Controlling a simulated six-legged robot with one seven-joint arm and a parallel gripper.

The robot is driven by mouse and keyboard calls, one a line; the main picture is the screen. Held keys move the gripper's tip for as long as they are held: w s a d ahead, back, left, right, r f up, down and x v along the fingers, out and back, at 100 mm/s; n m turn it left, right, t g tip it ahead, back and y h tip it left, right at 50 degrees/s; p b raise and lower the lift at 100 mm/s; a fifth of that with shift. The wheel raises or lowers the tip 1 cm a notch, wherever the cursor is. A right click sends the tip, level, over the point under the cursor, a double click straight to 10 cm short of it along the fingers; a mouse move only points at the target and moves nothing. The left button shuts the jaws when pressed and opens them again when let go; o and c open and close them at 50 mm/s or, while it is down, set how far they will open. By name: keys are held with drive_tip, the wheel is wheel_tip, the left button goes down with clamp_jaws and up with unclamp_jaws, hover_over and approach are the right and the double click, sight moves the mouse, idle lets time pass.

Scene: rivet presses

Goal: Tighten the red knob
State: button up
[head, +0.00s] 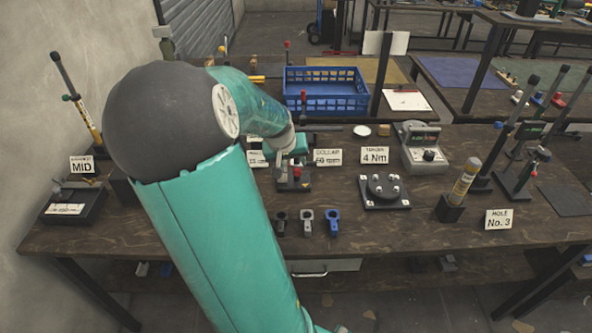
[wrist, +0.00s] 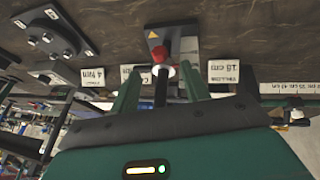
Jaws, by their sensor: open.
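The red knob (head: 297,172) stands on a small dark fixture (head: 294,186) on the workbench, just below the end of my arm. In the wrist view, the red knob (wrist: 159,54) sits above a white disc and a dark post, on a grey plate with a yellow warning triangle. My gripper (wrist: 161,72) is open, with one green finger on each side of the post and knob. Gaps show on both sides, so neither finger appears to touch it. In the head view my gripper (head: 290,158) is partly hidden by my own arm.
Signs stand behind the fixture, including COLLAR (head: 328,157) and 4 Nm (head: 375,155). A round flange on a plate (head: 384,190) is to the right. Several small clamp-like parts (head: 307,222) lie in front. A blue crate (head: 325,91) is behind.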

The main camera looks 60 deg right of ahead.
sight(297, 171)
drive_tip(key=x, duration=0.6)
drive_tip(key=shift+d+f, duration=0.15)
drive_tip(key=shift+f, duration=0.15)
drive_tip(key=c, duration=1)
